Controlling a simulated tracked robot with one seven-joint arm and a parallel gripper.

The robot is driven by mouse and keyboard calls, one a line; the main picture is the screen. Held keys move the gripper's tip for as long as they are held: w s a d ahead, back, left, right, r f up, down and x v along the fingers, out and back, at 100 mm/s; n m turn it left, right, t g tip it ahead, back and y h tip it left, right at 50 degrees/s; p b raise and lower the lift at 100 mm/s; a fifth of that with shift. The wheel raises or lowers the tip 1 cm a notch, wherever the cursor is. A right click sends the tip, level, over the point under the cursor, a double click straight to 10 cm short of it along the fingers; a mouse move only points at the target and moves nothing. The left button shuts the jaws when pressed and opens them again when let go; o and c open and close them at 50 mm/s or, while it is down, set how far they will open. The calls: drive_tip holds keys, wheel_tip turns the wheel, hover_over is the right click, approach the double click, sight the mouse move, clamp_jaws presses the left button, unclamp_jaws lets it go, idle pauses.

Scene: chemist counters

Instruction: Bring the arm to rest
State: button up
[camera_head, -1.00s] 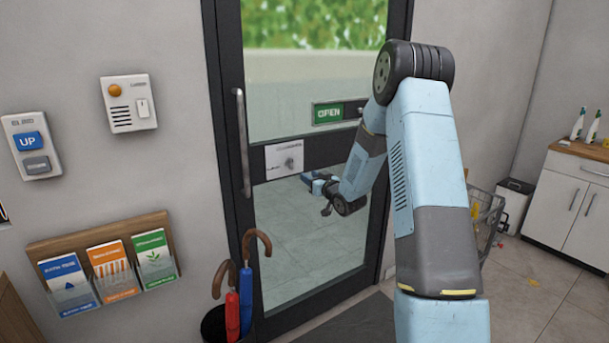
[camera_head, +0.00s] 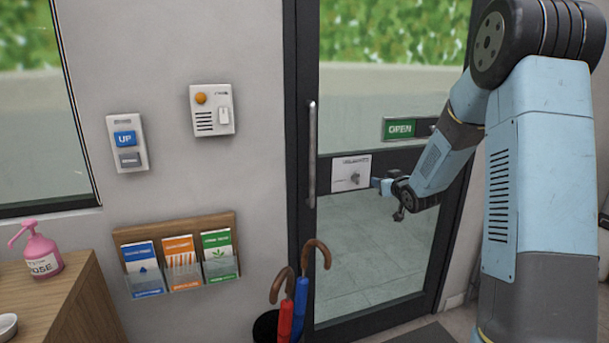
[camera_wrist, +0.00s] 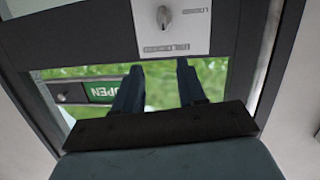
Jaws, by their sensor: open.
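My gripper (camera_head: 377,184) is at the end of my raised, bent arm, in front of the glass door in the head view. In the wrist view my gripper (camera_wrist: 158,68) has its two dark fingers apart, with nothing between them. The white plate with a grey knob (camera_head: 350,173) is on the door, just left of my gripper in the head view. In the wrist view the plate (camera_wrist: 172,38) lies just beyond the fingertips. I cannot tell whether the fingers touch it. The green OPEN sign (camera_head: 400,128) hangs above my gripper.
The door has a long vertical handle (camera_head: 311,150). Umbrellas (camera_head: 300,300) stand in a dark holder at its lower left. A leaflet rack (camera_head: 177,258), an UP switch panel (camera_head: 127,143) and an intercom box (camera_head: 212,110) are on the wall. A wooden counter (camera_head: 60,300) is at the left.

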drive_tip(key=s+r+m+g+h, duration=0.1)
drive_tip(key=s+r+g, duration=0.1)
drive_tip(key=s+r, duration=0.35)
drive_tip(key=s+r+g+h, duration=0.1)
drive_tip(key=s+r+h, duration=0.1)
drive_tip(key=s, duration=0.7)
drive_tip(key=s+r+m+g+h, duration=0.1)
drive_tip(key=s+r+g, duration=0.1)
drive_tip(key=s+r, duration=0.35)
drive_tip(key=s+a+f+g, duration=0.1)
drive_tip(key=s+a+g, duration=0.1)
drive_tip(key=s, duration=1.1)
drive_tip(key=s+a+f+m+g+y, duration=0.1)
drive_tip(key=s+a+g, duration=0.1)
drive_tip(key=s, duration=1.2)
drive_tip(key=shift+a+g, duration=0.15)
drive_tip(key=shift+g, duration=0.25)
drive_tip(key=shift+o, duration=0.4)
drive_tip(key=shift+s, duration=0.1)
